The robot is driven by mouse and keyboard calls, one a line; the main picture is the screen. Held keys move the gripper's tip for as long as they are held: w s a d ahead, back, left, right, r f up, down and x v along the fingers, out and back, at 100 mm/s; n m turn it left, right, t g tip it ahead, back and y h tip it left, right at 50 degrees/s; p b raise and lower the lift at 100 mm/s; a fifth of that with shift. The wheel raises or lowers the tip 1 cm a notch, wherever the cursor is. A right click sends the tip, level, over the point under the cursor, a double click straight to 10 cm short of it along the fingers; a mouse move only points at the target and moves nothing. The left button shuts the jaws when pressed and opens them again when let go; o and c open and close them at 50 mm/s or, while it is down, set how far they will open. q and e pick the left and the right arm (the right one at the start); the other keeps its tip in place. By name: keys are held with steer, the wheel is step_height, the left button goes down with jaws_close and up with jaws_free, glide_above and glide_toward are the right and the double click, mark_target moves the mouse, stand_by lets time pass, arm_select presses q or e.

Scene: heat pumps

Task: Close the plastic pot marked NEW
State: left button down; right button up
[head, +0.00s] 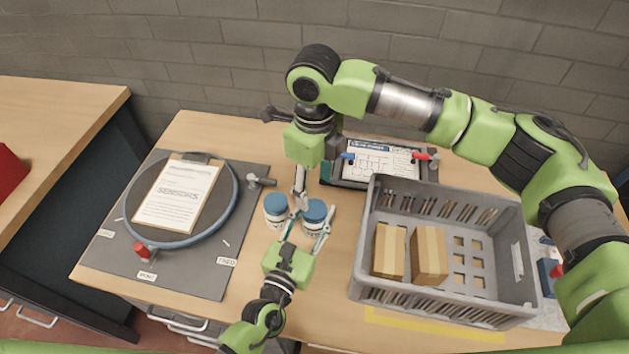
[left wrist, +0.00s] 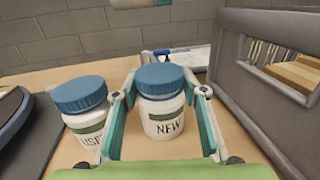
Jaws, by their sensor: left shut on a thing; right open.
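The pot marked NEW (left wrist: 163,118) is white with a green band and stands upright. A blue lid (left wrist: 160,78) sits on its top; how tightly, I cannot tell. It is the right-hand pot (head: 315,213) in the head view. My left gripper (head: 306,230) is shut on this pot, one finger on each side in the left wrist view (left wrist: 162,120). My right gripper (head: 301,196) points down above and beside the two pots, open; its fingertips are partly hard to make out.
A second blue-lidded pot (left wrist: 86,112), its label partly readable as "USE", stands just left. A grey crate (head: 372,296) with cardboard boxes (head: 429,256) is at right. A clipboard (head: 178,195) lies inside a blue ring on a grey mat (head: 120,262). A framed sheet (head: 375,160) lies behind.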

mark_target(315, 209)
arm_select(q)
steer(key=shift+r, duration=0.1)
arm_select(e)
step_height(315, 209, down, 8)
steer(key=shift+r, duration=0.2)
steer(key=c, duration=1.2)
steer(key=o, duration=1.3)
steer(key=shift+r, duration=0.1)
steer(key=shift+r, duration=2.2)
steer(key=shift+c, duration=0.5)
